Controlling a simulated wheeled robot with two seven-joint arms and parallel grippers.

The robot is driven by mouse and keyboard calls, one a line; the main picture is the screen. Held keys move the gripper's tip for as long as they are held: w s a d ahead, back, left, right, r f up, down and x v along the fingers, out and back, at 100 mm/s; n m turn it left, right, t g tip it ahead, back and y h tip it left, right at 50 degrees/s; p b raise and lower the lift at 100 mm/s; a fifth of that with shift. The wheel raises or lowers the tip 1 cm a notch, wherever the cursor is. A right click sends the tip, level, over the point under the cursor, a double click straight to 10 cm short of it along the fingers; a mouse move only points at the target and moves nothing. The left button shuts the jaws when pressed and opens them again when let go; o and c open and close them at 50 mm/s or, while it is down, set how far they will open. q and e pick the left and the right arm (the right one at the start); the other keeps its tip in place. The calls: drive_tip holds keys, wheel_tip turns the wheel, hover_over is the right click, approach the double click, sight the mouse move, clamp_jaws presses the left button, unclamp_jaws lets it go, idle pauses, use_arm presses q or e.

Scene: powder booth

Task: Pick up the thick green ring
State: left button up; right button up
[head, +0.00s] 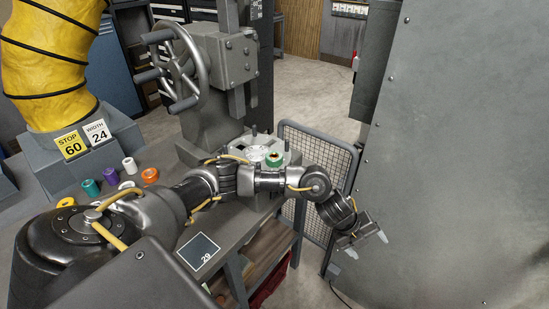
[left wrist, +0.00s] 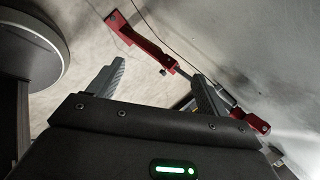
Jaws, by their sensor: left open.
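A teal-green ring (head: 91,187) stands on the bench at the left among other coloured rings. My left gripper (head: 367,245) is open and empty, out past the bench's right side and well apart from both rings. In the left wrist view my gripper (left wrist: 155,85) has its two fingers apart over the floor, with no ring in view. My right gripper is not in view.
Purple (head: 110,176), white (head: 129,165) and orange (head: 150,175) rings lie on the bench (head: 165,210). A handwheel machine (head: 215,60) stands behind. A mesh panel (head: 318,170) and a large grey cabinet wall (head: 460,150) flank my left gripper.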

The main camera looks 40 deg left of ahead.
use_arm(q)
drive_tip(key=w+a+r+m+g+y, duration=0.1)
drive_tip(key=w+a+r+y, duration=0.15)
drive_tip(key=a+r, duration=0.45)
drive_tip(key=w+a+r+m+y, duration=0.1)
drive_tip(key=w+a+r+y, duration=0.15)
drive_tip(key=a, duration=0.95)
drive_tip(key=n+g+y+p, duration=0.1)
drive_tip(key=n+g+y, duration=0.1)
drive_tip(key=y, duration=0.1)
approach(274, 154)
drive_tip(key=f, duration=0.2)
drive_tip(key=s+f, duration=0.1)
drive_tip(key=shift+f, duration=0.4)
drive_tip(key=shift+w+a+f+p, duration=0.15)
drive_tip(key=shift+f+p, duration=0.1)
drive_tip(key=shift+f, duration=0.6)
drive_tip(key=shift+w+a+f+p, duration=0.1)
drive_tip(key=shift+w+f+p, duration=0.1)
drive_tip(key=shift+f, duration=0.65)
drive_tip(key=shift+w+a+f+p, duration=0.15)
drive_tip(key=shift+f+p, duration=0.1)
drive_tip(key=shift+f, duration=0.6)
drive_tip(key=shift+d, duration=0.15)
drive_tip(key=shift+c, duration=0.2)
drive_tip(key=c, duration=1.2)
